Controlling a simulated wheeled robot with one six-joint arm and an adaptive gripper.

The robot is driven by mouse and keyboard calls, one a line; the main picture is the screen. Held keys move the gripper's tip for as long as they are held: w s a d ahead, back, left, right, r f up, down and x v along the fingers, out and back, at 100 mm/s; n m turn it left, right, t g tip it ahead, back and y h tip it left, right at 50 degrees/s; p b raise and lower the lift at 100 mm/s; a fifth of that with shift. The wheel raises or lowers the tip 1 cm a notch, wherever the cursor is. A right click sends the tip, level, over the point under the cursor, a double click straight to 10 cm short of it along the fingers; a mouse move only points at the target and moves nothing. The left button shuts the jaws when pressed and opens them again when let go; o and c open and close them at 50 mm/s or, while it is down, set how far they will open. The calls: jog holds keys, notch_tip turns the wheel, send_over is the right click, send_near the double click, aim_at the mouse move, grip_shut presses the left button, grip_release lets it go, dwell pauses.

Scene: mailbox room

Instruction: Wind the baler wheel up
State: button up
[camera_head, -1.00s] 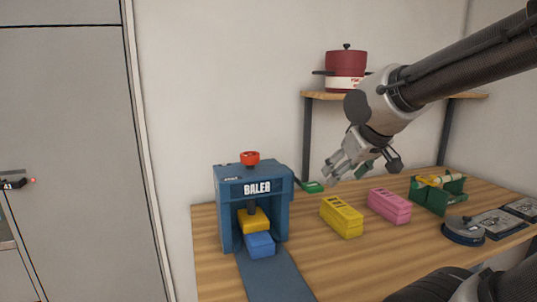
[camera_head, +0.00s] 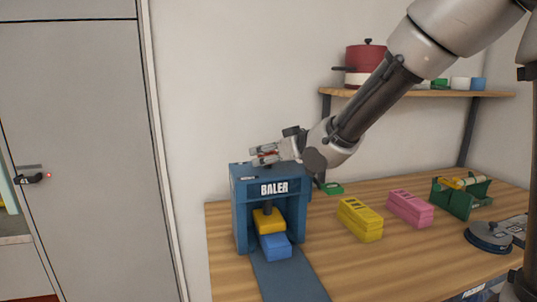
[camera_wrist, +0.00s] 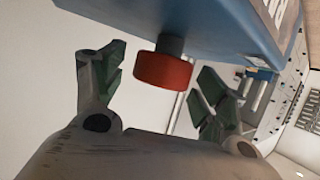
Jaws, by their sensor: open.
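The blue baler (camera_head: 272,190) stands at the left of the wooden table. Its red wheel is on top; in the head view my gripper mostly hides it. In the wrist view the red wheel (camera_wrist: 163,70) shows on its dark shaft under the blue baler body (camera_wrist: 215,30). My gripper (camera_head: 266,154) is at the top of the baler. It is open, with one finger on each side of the wheel in the wrist view, and gaps show between fingers and wheel. A yellow block (camera_head: 268,221) sits inside the baler below the dark ram, with a blue block (camera_head: 275,246) in front.
A yellow brick (camera_head: 360,219), a pink brick (camera_head: 409,207), a green crate (camera_head: 461,198) and a round dark disc (camera_head: 488,237) lie to the right. A shelf (camera_head: 415,93) with a red pot (camera_head: 365,65) is above. A grey door (camera_head: 80,150) is at left.

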jog(key=shift+w+a+f, duration=0.15)
jog(key=shift+w+a, duration=0.15)
jog(key=c, duration=1.1)
jog(key=shift+o, duration=0.2)
